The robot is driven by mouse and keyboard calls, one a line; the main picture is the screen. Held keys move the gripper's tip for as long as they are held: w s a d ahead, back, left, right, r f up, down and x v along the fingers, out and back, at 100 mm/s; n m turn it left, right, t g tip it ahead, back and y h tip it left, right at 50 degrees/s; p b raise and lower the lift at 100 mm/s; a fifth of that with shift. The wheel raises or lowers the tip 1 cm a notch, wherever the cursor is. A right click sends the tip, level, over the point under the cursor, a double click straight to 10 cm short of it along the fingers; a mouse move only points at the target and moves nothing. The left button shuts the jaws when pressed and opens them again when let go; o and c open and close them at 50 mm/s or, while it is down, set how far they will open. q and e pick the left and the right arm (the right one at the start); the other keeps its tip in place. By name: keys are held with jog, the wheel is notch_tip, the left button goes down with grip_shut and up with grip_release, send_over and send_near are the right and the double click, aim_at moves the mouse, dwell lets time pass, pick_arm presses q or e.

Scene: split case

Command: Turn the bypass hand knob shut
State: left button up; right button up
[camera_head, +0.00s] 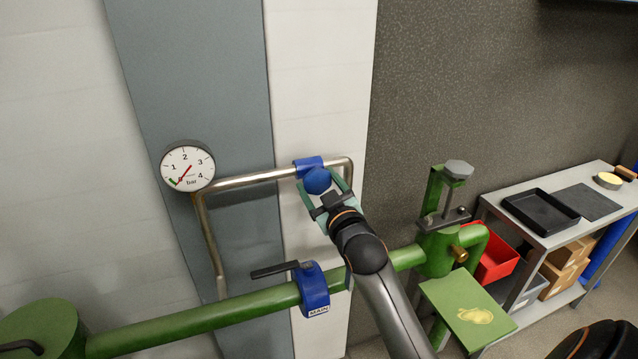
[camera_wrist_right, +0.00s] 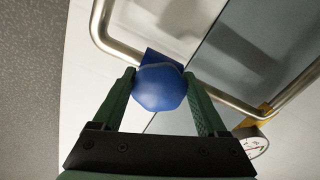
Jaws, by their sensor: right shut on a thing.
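The bypass hand knob (camera_head: 317,181) is blue and rounded. It sits on a blue valve body (camera_head: 308,164) on the thin steel bypass pipe (camera_head: 245,181). My right gripper (camera_head: 324,188) reaches up to it from below, its fingers on either side of the knob. In the right wrist view the faceted knob (camera_wrist_right: 159,87) sits between the two green fingertips, and the right gripper (camera_wrist_right: 160,90) is shut on it. The knob's turn angle cannot be told. My left gripper is not in view.
A pressure gauge (camera_head: 187,168) stands left of the knob. Below runs a thick green pipe (camera_head: 200,318) with a blue MAIN valve (camera_head: 312,288) and its dark lever (camera_head: 274,270). A green clamp-like fitting (camera_head: 443,215) and a grey shelf table (camera_head: 560,228) with trays are at right.

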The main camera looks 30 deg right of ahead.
jog(key=shift+m, duration=0.5)
jog(key=o, duration=1.3)
jog(key=shift+s, duration=0.1)
jog(key=b+v, duration=0.2)
jog(key=v, duration=1)
jog(key=shift+s, duration=0.2)
jog(key=shift+f, duration=0.1)
